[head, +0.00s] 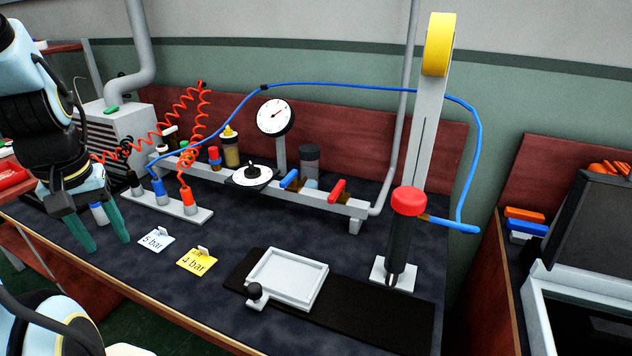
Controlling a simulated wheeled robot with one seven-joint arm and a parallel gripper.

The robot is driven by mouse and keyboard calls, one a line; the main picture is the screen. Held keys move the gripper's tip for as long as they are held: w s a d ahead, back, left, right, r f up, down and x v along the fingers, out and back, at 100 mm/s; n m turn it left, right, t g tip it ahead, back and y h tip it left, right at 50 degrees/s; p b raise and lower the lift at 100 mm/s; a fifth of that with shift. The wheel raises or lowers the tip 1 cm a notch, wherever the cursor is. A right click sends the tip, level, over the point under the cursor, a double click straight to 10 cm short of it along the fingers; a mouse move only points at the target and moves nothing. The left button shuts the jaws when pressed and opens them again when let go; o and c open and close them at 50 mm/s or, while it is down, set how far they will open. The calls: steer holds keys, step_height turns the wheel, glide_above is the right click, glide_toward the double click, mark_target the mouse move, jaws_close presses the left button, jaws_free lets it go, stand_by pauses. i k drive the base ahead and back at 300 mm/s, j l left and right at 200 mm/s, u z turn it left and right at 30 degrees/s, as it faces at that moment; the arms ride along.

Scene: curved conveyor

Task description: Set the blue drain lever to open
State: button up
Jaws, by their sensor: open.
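The blue lever (289,178) sits on the front of the grey rail (327,201), right of the black-and-white dial knob (249,175). It points obliquely along the rail; its exact setting is too small to tell. A similar red lever (337,190) is just to its right. My gripper (107,245) hangs at the left of the bench with its green fingers pointing down. It is open and empty, well apart from the blue lever.
A connector block (204,217) with hoses stands between my gripper and the levers. A round gauge (275,117) rises behind the rail. The blue hose (345,86) arches overhead.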

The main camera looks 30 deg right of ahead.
mark_target(291, 176)
steer(key=i+j+z, duration=0.2)
steer(key=z, duration=0.25)
steer(key=i+j+z, duration=0.25)
steer(key=z, duration=0.2)
